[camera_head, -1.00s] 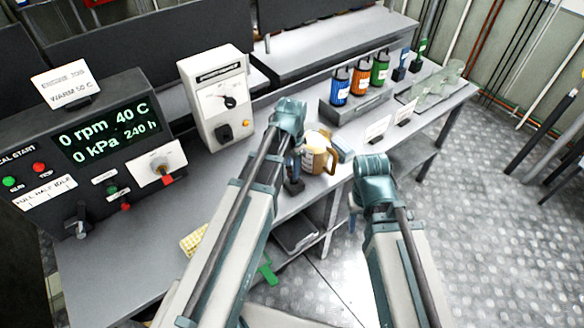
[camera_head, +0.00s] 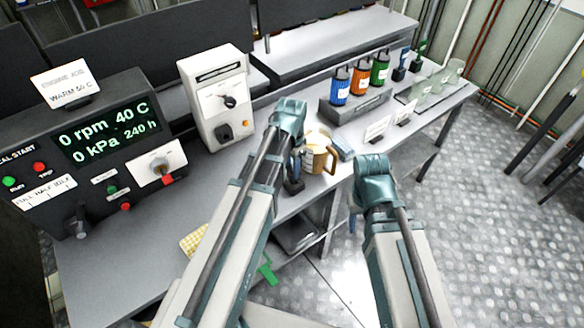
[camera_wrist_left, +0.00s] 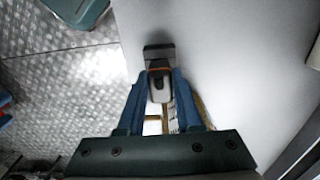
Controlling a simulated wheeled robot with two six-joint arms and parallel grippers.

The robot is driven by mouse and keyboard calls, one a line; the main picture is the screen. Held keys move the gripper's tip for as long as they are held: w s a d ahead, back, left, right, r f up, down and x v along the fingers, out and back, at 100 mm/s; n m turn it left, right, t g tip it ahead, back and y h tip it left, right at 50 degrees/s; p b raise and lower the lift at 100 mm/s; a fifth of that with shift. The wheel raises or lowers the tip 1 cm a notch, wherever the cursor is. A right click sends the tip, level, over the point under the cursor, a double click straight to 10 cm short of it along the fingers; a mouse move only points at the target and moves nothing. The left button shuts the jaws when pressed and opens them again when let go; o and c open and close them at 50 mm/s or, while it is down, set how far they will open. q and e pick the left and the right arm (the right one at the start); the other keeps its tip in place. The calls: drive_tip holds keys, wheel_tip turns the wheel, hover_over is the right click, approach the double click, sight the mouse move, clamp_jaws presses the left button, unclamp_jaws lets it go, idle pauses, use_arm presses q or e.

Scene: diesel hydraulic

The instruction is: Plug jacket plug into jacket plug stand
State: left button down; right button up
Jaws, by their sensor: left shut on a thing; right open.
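My left gripper (camera_head: 296,165) points down over the front of the bench, just left of a tan mug. In the left wrist view, its blue fingers (camera_wrist_left: 160,98) are shut on a small grey-white plug with an orange band, the jacket plug (camera_wrist_left: 158,84). A dark block (camera_wrist_left: 158,52) lies right beyond the plug's end and seems to be the stand. A dark base (camera_head: 293,188) shows under the gripper in the head view. I cannot tell whether the plug is seated or only close. My right gripper (camera_head: 353,208) is open, off the bench's front edge, its fingers mostly hidden.
The tan mug (camera_head: 320,152) stands close right of my left gripper. A small blue item (camera_head: 343,148), label cards (camera_head: 378,128) and a rack of coloured bottles (camera_head: 360,104) lie further right. A control panel (camera_head: 90,150) and a white box (camera_head: 217,95) stand left. Bench space between is clear.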

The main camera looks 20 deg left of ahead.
use_arm(q)
drive_tip(key=shift+f+b, duration=1.55)
idle(0.4)
drive_tip(key=c, duration=0.5)
unclamp_jaws()
drive_tip(key=shift+r, duration=0.1)
wheel_tip(320, 180, up, 14)
drive_tip(key=p, duration=1.4)
